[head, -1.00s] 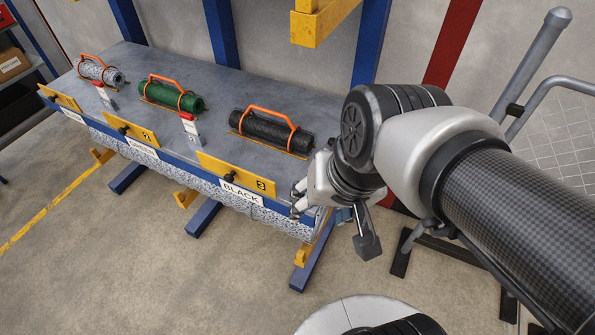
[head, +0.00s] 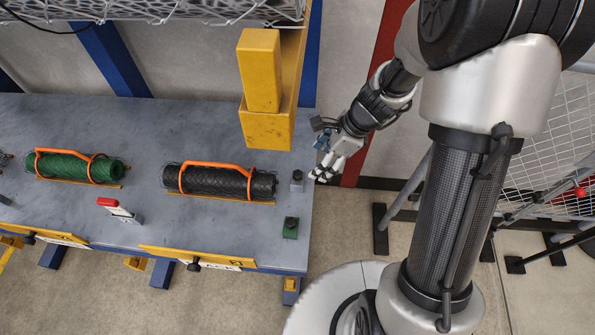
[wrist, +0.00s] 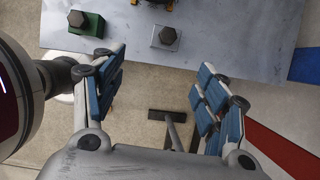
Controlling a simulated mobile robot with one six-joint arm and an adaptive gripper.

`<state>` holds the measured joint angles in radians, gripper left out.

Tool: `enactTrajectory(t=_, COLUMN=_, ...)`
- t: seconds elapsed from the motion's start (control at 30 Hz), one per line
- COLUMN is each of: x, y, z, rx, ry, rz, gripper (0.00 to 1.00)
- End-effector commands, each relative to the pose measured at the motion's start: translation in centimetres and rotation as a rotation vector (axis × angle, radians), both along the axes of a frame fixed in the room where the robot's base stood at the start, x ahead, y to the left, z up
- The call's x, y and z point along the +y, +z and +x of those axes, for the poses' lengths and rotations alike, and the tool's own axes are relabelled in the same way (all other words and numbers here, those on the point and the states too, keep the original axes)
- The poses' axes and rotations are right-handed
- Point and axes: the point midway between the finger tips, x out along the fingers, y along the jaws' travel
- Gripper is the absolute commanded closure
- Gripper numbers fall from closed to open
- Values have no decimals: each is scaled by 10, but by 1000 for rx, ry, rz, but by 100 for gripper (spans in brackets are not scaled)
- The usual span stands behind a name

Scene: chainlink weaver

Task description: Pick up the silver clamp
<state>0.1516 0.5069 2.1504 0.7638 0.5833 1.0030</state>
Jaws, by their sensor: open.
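The silver clamp (head: 297,181), a small grey block with a dark knob on top, stands near the right end of the grey workbench (head: 215,130). It also shows in the wrist view (wrist: 165,38), beyond the fingertips and roughly centred between them. A similar green clamp (head: 290,228) stands nearer the front edge; it shows at the upper left of the wrist view (wrist: 86,23). My gripper (head: 326,173) is open and empty, just off the bench's right edge, to the right of the silver clamp and not touching it.
A black mesh roll (head: 220,182) with an orange handle lies left of the clamps, and a green roll (head: 80,168) further left.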

Motion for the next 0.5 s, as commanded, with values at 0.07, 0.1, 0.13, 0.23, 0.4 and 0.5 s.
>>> enactTrajectory(t=0.07, x=8, y=-23, z=1, rx=3, ry=5, rz=1, gripper=33)
enactTrajectory(t=0.1, x=11, y=-31, z=2, rx=4, ry=4, rz=1, gripper=33)
enactTrajectory(t=0.13, x=14, y=-37, z=2, rx=3, ry=6, rz=1, gripper=33)
enactTrajectory(t=0.23, x=22, y=-57, z=5, rx=2, ry=5, rz=1, gripper=33)
enactTrajectory(t=0.4, x=31, y=-80, z=8, rx=0, ry=5, rz=-1, gripper=33)
enactTrajectory(t=0.5, x=34, y=-86, z=8, rx=0, ry=5, rz=0, gripper=33)
